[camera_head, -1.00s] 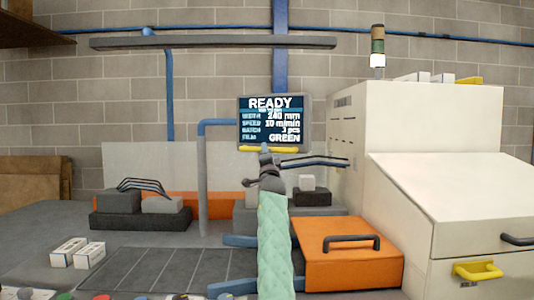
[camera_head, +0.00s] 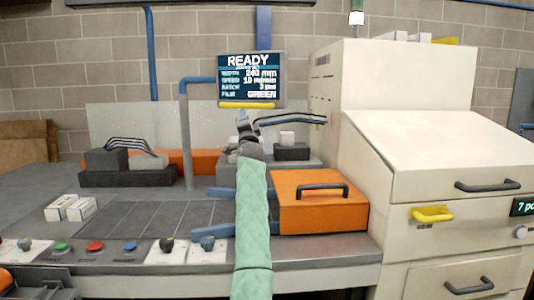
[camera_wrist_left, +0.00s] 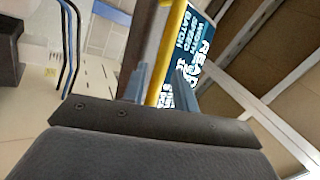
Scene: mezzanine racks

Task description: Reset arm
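My left arm, in a pale green sleeve, rises through the middle of the head view. Its gripper (camera_head: 243,120) is just below the yellow bar (camera_head: 247,105) under the screen (camera_head: 251,80), which reads READY. In the left wrist view, two blue-grey fingers stand apart, so the left gripper (camera_wrist_left: 160,88) is open. The yellow bar (camera_wrist_left: 166,50) and the tilted screen (camera_wrist_left: 190,60) show beyond and between them. I see nothing held, and whether a finger touches the bar is unclear. My right gripper is in neither view.
An orange lid with a dark handle (camera_head: 320,208) lies right of my arm. The white cabinet (camera_head: 440,150) fills the right side. Small white boxes (camera_head: 70,208) sit on the left. Knobs and buttons (camera_head: 95,247) line the front edge. Dark curved rods (camera_head: 290,118) stand close to the gripper.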

